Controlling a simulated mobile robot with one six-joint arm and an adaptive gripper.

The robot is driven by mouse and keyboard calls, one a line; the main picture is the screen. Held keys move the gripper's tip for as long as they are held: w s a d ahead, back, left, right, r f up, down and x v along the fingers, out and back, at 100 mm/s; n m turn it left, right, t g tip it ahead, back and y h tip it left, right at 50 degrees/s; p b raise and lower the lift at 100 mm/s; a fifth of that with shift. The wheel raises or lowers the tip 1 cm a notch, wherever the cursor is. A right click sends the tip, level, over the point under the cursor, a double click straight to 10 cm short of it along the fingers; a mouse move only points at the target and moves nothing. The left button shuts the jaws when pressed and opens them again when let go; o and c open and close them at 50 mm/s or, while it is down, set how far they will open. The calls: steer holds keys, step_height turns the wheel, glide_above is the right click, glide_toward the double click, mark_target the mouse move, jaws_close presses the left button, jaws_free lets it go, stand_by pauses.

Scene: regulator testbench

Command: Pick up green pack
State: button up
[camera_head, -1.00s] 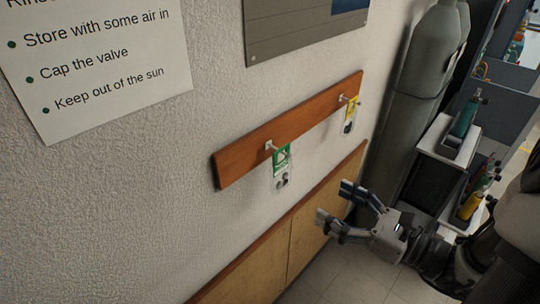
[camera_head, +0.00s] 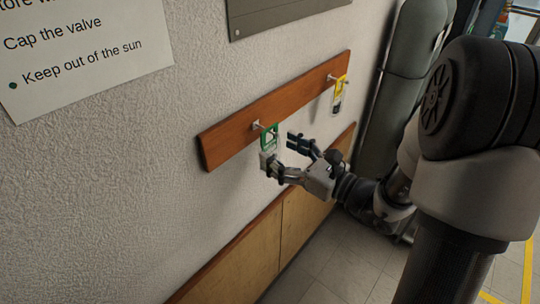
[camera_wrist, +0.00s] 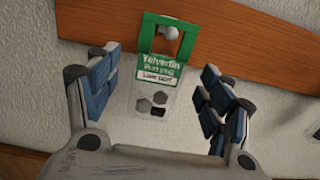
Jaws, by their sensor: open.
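The green pack (camera_head: 270,137) hangs from a peg on the wooden rail. In the wrist view the green pack (camera_wrist: 160,68) has a green top with white lettering and a clear lower part holding small grey and black pieces. My gripper (camera_head: 280,152) is open in front of the pack, and one finger hides the pack's lower part in the head view. In the wrist view my gripper's fingers (camera_wrist: 160,95) stand to the left and right of the pack, apart from it.
A yellow pack (camera_head: 339,92) hangs from another peg to the right on the same wooden rail (camera_head: 225,142). The textured wall is behind. Wooden panelling (camera_head: 262,250) runs lower down. A grey cylinder (camera_head: 395,75) stands at the right.

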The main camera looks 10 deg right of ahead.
mark_target(274, 147)
steer(key=x, duration=0.4)
steer(key=shift+b, duration=0.3)
steer(key=shift+r, duration=0.1)
steer(key=shift+c, duration=0.5)
steer(key=c, duration=1.1)
